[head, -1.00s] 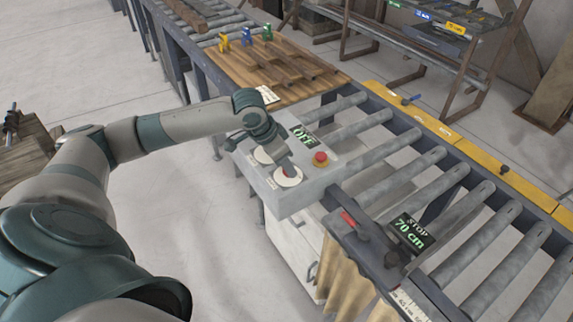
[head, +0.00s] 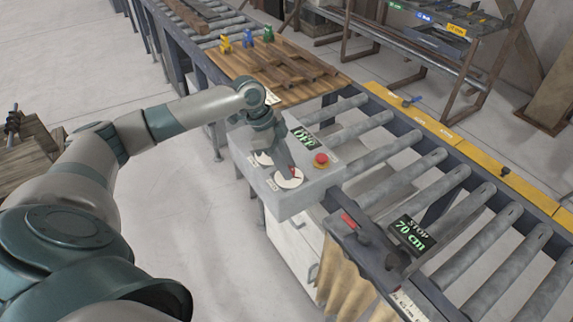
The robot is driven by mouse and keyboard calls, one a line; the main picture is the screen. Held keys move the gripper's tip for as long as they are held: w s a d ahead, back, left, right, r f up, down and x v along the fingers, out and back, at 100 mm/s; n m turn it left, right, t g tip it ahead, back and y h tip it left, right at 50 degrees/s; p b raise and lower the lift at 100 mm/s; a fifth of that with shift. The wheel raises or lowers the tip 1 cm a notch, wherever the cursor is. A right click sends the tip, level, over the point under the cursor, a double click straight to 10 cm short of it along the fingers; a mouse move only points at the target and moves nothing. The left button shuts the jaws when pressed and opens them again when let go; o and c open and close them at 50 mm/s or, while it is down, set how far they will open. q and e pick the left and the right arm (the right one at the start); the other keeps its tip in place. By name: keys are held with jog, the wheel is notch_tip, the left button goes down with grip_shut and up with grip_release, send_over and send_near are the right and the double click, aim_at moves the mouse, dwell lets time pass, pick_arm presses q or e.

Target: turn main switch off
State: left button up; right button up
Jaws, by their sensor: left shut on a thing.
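A grey control box (head: 285,203) stands at the near end of the roller conveyor. On its top are two round white dials, a front right one (head: 290,180) and a rear left one (head: 262,159). My left gripper (head: 287,170) reaches down over the front right dial and is shut on its switch knob, of which a red bit shows. The fingers hide most of the knob, and the dial labels are too small to read. A dark display (head: 303,139) with green letters appears to read OFF. My right gripper is not in view.
A red push button (head: 321,160) sits on the box, right of the gripper. Beyond it are conveyor rollers (head: 395,183) and a STOP 70 cm display (head: 412,236). A wooden board (head: 240,72) with coloured clamps lies behind. Open floor is at left.

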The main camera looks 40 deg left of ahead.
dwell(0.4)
pick_arm(q)
jog(key=o, duration=1)
jog(key=shift+a, duration=0.1)
jog(key=shift+b+v, duration=0.55)
jog(key=shift+v, duration=0.35)
jog(key=b+v, duration=0.5)
jog(key=v, duration=1)
jog(key=shift+a+r, duration=0.1)
jog(key=shift+r, duration=0.2)
jog(key=shift+f, duration=0.1)
